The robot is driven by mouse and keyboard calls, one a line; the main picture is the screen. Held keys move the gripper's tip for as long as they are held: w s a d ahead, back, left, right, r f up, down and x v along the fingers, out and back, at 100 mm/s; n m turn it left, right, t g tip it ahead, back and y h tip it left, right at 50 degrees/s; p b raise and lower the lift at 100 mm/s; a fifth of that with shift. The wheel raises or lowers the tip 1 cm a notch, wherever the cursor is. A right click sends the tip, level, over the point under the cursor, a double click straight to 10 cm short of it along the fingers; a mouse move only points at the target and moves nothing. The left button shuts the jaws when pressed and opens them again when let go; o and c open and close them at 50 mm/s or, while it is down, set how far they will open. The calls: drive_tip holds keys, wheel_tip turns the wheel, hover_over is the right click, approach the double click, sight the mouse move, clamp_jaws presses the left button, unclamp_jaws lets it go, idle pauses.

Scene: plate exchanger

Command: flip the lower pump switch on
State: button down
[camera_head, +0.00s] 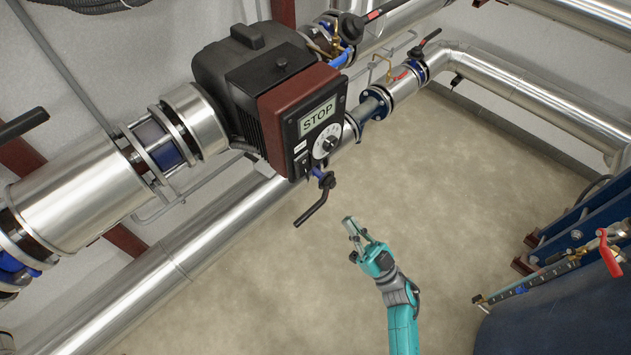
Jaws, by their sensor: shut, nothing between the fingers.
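The pump (225,85) is a dark body with a dark red control box on the silver pipework. The box's black front panel (301,125) carries a display reading STOP (317,117) and a round dial (327,141). Small switches (301,158) show at the panel's lower left edge; they are too small to tell whether they are on or off. My gripper (349,222) is shut and empty. In the picture it is below and right of the panel, apart from it, pointing up and left.
A black valve handle (313,204) sticks out below the panel, between it and my gripper. A long silver pipe (190,255) runs behind. Blue equipment with a red lever (609,253) stands at the right. The floor (450,190) between is clear.

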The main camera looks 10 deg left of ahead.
sight(306, 169)
drive_tip(key=shift+a, duration=0.1)
drive_tip(key=x, duration=0.4)
drive_tip(key=f+x, duration=0.1)
drive_tip(key=x, duration=0.3)
drive_tip(key=a+x, duration=0.1)
drive_tip(key=x, duration=0.2)
drive_tip(key=shift+w+a, duration=0.2)
drive_tip(key=shift+w, duration=0.4)
drive_tip(key=shift+w+a+f, duration=0.1)
drive_tip(key=shift+w+a, duration=0.35)
drive_tip(key=shift+a, duration=0.05)
